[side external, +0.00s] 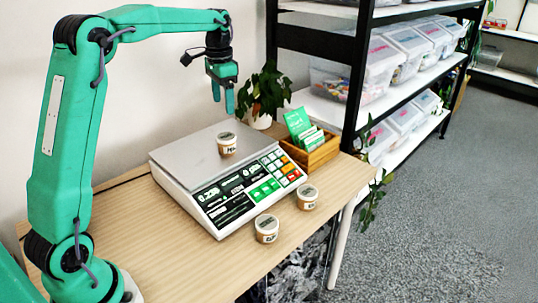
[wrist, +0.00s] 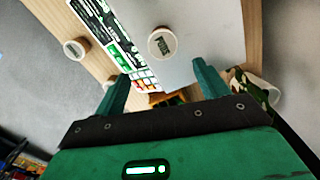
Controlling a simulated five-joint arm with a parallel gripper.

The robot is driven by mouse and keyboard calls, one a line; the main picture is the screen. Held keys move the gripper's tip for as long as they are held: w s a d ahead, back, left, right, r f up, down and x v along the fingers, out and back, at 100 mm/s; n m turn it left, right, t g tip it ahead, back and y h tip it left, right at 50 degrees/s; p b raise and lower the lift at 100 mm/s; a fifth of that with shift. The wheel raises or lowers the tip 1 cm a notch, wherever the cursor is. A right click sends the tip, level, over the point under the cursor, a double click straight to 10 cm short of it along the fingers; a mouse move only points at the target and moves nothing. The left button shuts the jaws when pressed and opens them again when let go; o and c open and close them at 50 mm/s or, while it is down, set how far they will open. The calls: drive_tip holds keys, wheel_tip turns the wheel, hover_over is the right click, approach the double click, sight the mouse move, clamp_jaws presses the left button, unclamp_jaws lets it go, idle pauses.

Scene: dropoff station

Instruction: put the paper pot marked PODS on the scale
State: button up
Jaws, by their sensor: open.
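My gripper (side external: 223,103) is open and empty, pointing down, above and apart from the pot on the scale. In the wrist view its fingers (wrist: 161,74) are spread wide.
A wooden box of seed packets (side external: 312,150) and a potted plant (side external: 264,95) stand right of the scale. Shelves with clear bins (side external: 375,65) rise behind the table's right end. The wooden table (side external: 165,235) is clear at front left.

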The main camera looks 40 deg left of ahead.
drive_tip(key=s+d+r+n+t, duration=0.1)
drive_tip(key=s+d+r+t, duration=0.1)
drive_tip(key=s+d, duration=0.4)
drive_tip(key=s+d+r+n+t, duration=0.1)
drive_tip(key=s+d+r, duration=0.2)
drive_tip(key=s+d, duration=0.3)
drive_tip(key=s+d+f+t, duration=0.1)
drive_tip(key=s+d+f, duration=0.1)
drive_tip(key=s, duration=0.5)
drive_tip(key=s+d+f+n+t, duration=0.1)
drive_tip(key=s+d+f, duration=0.1)
drive_tip(key=s+f, duration=0.2)
drive_tip(key=s, duration=0.2)
drive_tip(key=shift+s+t, duration=0.3)
drive_tip(key=shift+s, duration=0.1)
